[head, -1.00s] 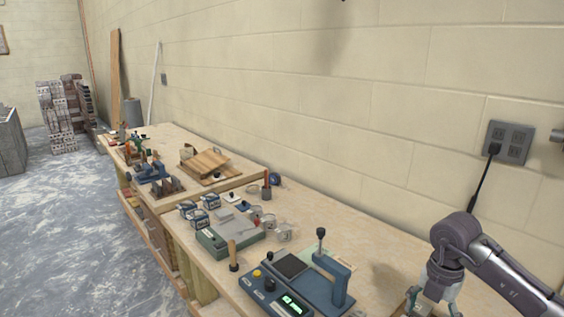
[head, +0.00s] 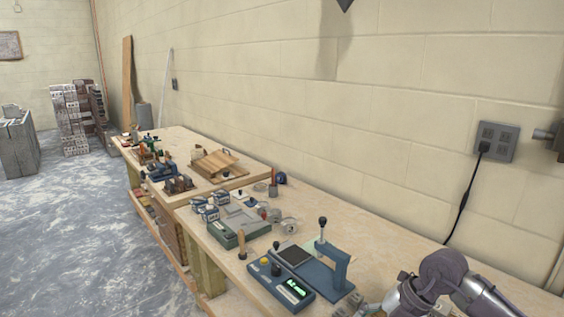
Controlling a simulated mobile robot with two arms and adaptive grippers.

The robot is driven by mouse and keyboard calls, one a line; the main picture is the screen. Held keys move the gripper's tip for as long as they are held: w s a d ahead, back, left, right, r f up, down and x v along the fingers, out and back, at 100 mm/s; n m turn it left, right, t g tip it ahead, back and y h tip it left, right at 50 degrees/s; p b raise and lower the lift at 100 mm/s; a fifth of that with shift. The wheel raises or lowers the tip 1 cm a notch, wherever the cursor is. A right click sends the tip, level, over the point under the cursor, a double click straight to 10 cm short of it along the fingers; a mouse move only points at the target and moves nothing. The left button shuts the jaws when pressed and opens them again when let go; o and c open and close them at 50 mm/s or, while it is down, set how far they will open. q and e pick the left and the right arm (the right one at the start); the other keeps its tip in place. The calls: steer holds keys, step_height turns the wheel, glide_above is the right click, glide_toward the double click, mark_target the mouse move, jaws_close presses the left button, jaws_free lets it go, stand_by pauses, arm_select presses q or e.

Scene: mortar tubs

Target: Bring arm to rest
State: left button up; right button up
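My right arm (head: 443,272) comes in at the lower right, bent over the front part of the workbench (head: 395,253). My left arm and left gripper are not in view. The arm is close to a blue device with a lever and green display (head: 320,270) on the bench.
Farther along the bench are a grey-green case (head: 240,225), small blue-framed items (head: 210,207) and a wooden board (head: 217,163). A wall outlet with a black cord (head: 495,141) is at the right. Open floor (head: 75,240) lies left. Stacked blocks (head: 75,118) stand at the back.

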steer(key=s+a+r+m+t+y, duration=0.3)
steer(key=a+r+t+y, duration=0.4)
steer(key=a+r+y, duration=0.75)
steer(key=w+d+f+m+t+h, duration=0.25)
steer(key=d+m+t+h, duration=0.65)
steer(key=m+t+h, duration=0.55)
steer(key=s+d+f+m+g+h, duration=0.3)
steer(key=d+f+m+g, duration=0.15)
steer(key=f, duration=0.25)
steer(key=s+d+f+m+g+h, duration=0.3)
steer(key=d+f+m+g+h, duration=0.15)
steer(key=f, duration=0.25)
steer(key=s+a+f+g+y, duration=0.1)
steer(key=s+f+g, duration=0.45)
steer(key=s, duration=0.45)
steer(key=s+a+f+g+y, duration=0.1)
steer(key=s+f+g, duration=0.4)
steer(key=s, duration=0.4)
steer(key=s+f+g, duration=0.1)
steer(key=s+f, duration=0.2)
steer(key=f, duration=2.6)
steer(key=s+d+f+g, duration=0.1)
steer(key=s+d+f, duration=0.2)
steer(key=s+f, duration=1.1)
steer(key=shift+s, duration=0.8)
